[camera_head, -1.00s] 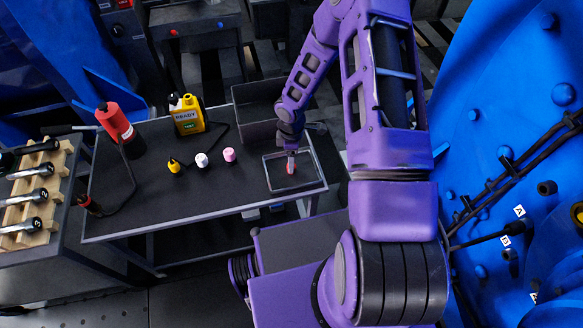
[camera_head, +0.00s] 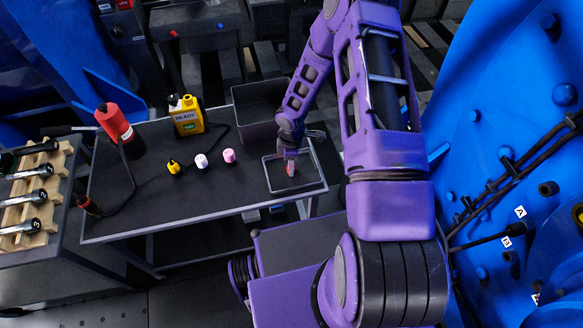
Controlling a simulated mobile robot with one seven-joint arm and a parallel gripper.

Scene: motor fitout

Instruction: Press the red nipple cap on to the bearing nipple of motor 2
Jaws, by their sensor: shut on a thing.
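My gripper (camera_head: 290,157) points down over the shallow tray (camera_head: 315,186) at the right end of the table. It is shut on a small red thing (camera_head: 291,169), which looks like the red nipple cap. The cap shows just below the fingertips, inside the tray's outline; whether it touches the tray floor I cannot tell. The fingers are small and partly blurred in this view. A large blue motor casing (camera_head: 470,190) fills the right side, with tags marked A and B. Its number and the bearing nipple cannot be made out.
A deep grey bin (camera_head: 254,132) stands behind the tray. A rack (camera_head: 35,195) holds several numbered tools.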

